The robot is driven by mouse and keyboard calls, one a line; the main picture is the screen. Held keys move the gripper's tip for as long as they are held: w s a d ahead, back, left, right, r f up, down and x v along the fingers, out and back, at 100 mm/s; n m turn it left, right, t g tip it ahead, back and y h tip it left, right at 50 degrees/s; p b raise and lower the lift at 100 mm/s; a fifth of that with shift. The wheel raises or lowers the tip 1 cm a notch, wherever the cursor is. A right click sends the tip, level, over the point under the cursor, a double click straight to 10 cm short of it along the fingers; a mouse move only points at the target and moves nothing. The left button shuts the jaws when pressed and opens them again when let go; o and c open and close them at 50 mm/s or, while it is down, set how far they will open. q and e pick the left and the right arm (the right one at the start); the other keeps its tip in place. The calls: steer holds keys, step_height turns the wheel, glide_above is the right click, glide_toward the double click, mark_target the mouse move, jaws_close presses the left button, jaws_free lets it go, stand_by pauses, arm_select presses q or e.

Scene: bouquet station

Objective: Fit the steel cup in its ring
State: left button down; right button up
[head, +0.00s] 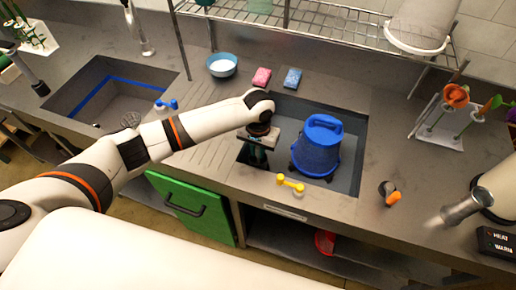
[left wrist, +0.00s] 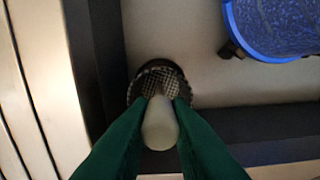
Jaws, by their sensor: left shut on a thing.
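My left gripper (head: 257,152) reaches down into the right-hand sink basin, left of an upside-down blue bucket. In the left wrist view its green fingers (left wrist: 160,122) are shut on a pale rounded piece (left wrist: 160,128). Just beyond the fingertips is a dark round rim (left wrist: 135,88) with a mesh-patterned inside (left wrist: 158,80). This looks like the steel cup at its ring, with the pale piece as its grip. I cannot tell whether the cup sits in the ring or is above it. The fingers hide the near side. My right gripper is not in view.
The blue bucket (head: 318,150) stands close right of the gripper, also in the left wrist view (left wrist: 270,28). Sponges (head: 261,77) and a blue bowl (head: 222,65) lie behind. A wire rack (head: 330,28) hangs above.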

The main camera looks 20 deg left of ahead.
arm_select(q)
steer(key=shift+f, duration=0.25)
steer(key=shift+f, duration=0.35)
steer(key=shift+f, duration=0.15)
steer(key=shift+f, duration=0.35)
steer(key=shift+f, duration=0.1)
steer(key=c, duration=1.3)
jaws_free()
steer(key=shift+o, duration=0.2)
step_height(320, 180, up, 12)
steer(key=shift+r+b, duration=0.1)
steer(key=shift+b, duration=0.45)
